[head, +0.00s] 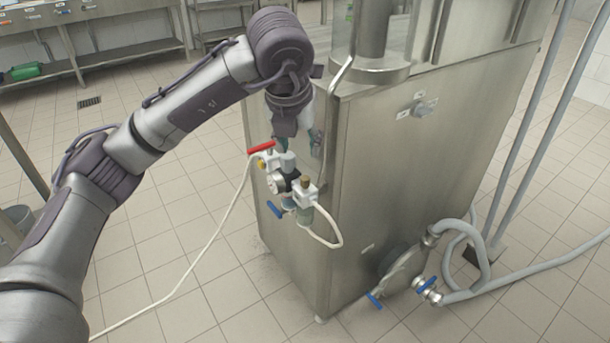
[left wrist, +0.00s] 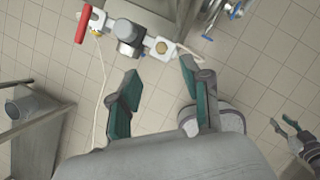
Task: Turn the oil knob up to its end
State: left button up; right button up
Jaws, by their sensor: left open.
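The air unit with white blocks (head: 302,196) is mounted on the side of the steel machine. The small brass-coloured knob (head: 310,185), which looks like the oil knob, sits on its right-hand block. The knob also shows in the left wrist view (left wrist: 162,47). My left gripper (head: 296,141) points down above the unit, open and empty. In the left wrist view its teal-padded fingers (left wrist: 158,80) are spread below the knob in the picture, apart from it. My right gripper (left wrist: 281,122) shows small at the right of the left wrist view, its fingers apart and empty.
The unit has a red lever (head: 261,147), a round gauge (head: 276,182) and a blue handle (head: 274,209). A white hose (head: 200,262) trails over the floor. The steel machine (head: 420,170) stands close on the right. Grey pipes and a hose (head: 520,274) are at far right.

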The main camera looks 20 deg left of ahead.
pick_arm(q)
send_over(305, 177)
jog(key=s, duration=0.3)
jog(key=f, duration=0.3)
jog(key=f+b, duration=0.1)
jog(key=f, duration=0.1)
jog(key=shift+w+f, duration=0.2)
jog(key=shift+f, duration=0.2)
jog(key=x, duration=0.4)
jog(key=shift+d, duration=0.1)
jog(key=shift+w+f+b, duration=0.3)
jog(key=shift+f, duration=0.2)
pick_arm(e)
jog(key=shift+w+a+f+t, duration=0.15)
jog(key=shift+w+t, duration=0.15)
jog(key=shift+w, duration=0.25)
jog(key=shift+w+a+f+t, duration=0.1)
jog(key=shift+w+a+t, duration=0.15)
jog(key=shift+w, duration=0.3)
jog(key=shift+w+a+f+t, duration=0.1)
jog(key=shift+w+t, duration=0.25)
jog(key=shift+w, duration=0.2)
jog(key=shift+r, duration=0.1)
pick_arm(q)
grip_shut()
